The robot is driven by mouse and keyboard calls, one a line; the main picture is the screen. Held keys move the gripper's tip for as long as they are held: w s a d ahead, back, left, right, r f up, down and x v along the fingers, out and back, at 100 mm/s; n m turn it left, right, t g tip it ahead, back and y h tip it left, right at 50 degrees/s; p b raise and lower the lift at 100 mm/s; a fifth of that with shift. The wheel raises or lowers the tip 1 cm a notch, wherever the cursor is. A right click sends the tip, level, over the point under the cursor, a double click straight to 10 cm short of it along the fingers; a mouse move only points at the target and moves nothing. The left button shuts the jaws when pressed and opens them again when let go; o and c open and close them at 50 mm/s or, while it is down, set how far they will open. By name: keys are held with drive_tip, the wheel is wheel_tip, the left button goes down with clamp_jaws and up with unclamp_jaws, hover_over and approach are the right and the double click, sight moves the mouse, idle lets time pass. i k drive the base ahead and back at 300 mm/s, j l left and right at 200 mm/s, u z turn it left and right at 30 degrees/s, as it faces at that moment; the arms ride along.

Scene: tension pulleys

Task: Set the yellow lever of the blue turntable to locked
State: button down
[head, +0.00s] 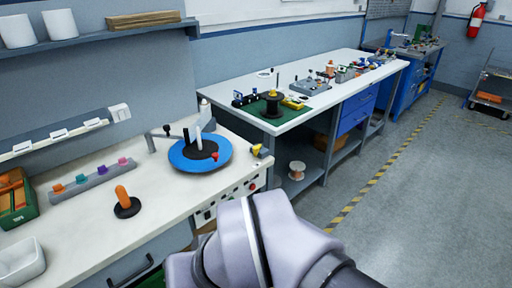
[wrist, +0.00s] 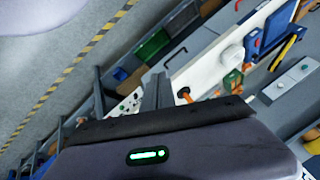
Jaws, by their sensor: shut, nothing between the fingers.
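The blue turntable (head: 185,163) is a flat blue disc with a dark centre on the near white bench in the head view. A white post and a dark post stand at its centre, and a small red piece sits near its right rim. A small yellow piece (head: 258,150) is beside the disc on the right, by the bench edge. It may be the lever; its setting is too small to tell. My gripper (wrist: 157,90) shows in the wrist view, its fingers together and empty. In the head view my arm hides the lower middle and my gripper cannot be made out.
An orange peg on a black base (head: 127,207), a rack of coloured pieces (head: 92,188) and a white bin (head: 20,262) share the near bench (head: 75,227). A second bench (head: 345,65) holds several fixtures. Open floor (head: 420,170) lies right.

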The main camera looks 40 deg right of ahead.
sight(256, 149)
drive_tip(key=i+l+z, duration=0.6)
drive_tip(key=i, duration=0.2)
drive_tip(key=j, duration=0.1)
